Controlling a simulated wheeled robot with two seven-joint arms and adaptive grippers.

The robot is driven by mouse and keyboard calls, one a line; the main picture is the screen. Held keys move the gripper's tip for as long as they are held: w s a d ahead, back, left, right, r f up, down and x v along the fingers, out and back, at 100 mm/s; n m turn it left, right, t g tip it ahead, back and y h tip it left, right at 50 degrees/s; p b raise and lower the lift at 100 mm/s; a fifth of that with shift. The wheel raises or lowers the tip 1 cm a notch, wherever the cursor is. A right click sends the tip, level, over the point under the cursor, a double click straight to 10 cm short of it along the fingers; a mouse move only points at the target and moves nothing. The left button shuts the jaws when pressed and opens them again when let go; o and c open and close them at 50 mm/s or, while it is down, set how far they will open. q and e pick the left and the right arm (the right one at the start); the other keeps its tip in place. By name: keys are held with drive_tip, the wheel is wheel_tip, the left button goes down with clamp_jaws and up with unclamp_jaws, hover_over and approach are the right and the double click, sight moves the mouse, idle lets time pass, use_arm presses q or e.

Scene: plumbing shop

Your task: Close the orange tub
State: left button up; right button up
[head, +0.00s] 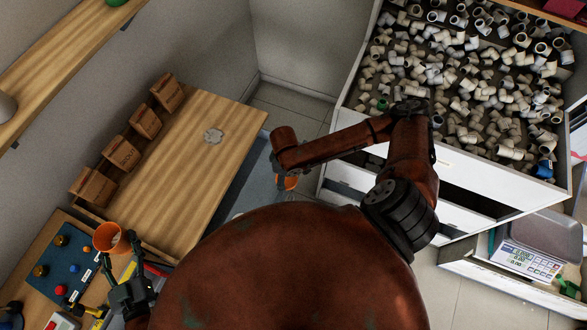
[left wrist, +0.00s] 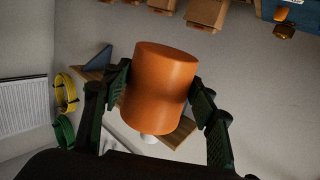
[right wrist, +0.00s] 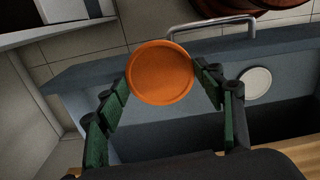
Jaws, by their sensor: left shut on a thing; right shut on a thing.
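The orange tub (head: 106,236) is in my left gripper (head: 123,256), at the lower left of the head view. In the head view only part of the lid (head: 288,183) shows past my right arm, which hides the right gripper. Tub and lid are well apart.
A blue panel (head: 63,262) with knobs lies near the tub. A drawer cabinet full of white fittings (head: 470,75) and a scale (head: 530,262) stand right.

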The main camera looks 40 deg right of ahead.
idle(0.4)
use_arm(q)
drive_tip(key=d, duration=0.3)
drive_tip(key=shift+d+n+y, duration=0.15)
drive_tip(key=shift+n+y, duration=0.15)
drive_tip(key=shift+y, duration=0.1)
drive_tip(key=shift+n+y, duration=0.4)
drive_tip(key=shift+y, duration=0.2)
drive_tip(key=d, duration=0.1)
drive_tip(key=d+r, duration=0.1)
drive_tip(key=d, duration=0.2)
drive_tip(key=shift+w+d+r, duration=0.15)
drive_tip(key=shift+w+r, duration=0.2)
drive_tip(key=shift+w, duration=0.05)
use_arm(e)
drive_tip(key=w+a+r+m, duration=0.1)
drive_tip(key=a+r+m, duration=0.1)
drive_tip(key=r, duration=0.9)
drive_tip(key=w+a+r+m, duration=0.2)
drive_tip(key=r+m, duration=0.3)
drive_tip(key=r, duration=0.6)
drive_tip(key=shift+w+a+r, duration=0.2)
drive_tip(key=shift+r, duration=0.15)
use_arm(q)
drive_tip(key=shift+w+d, duration=0.1)
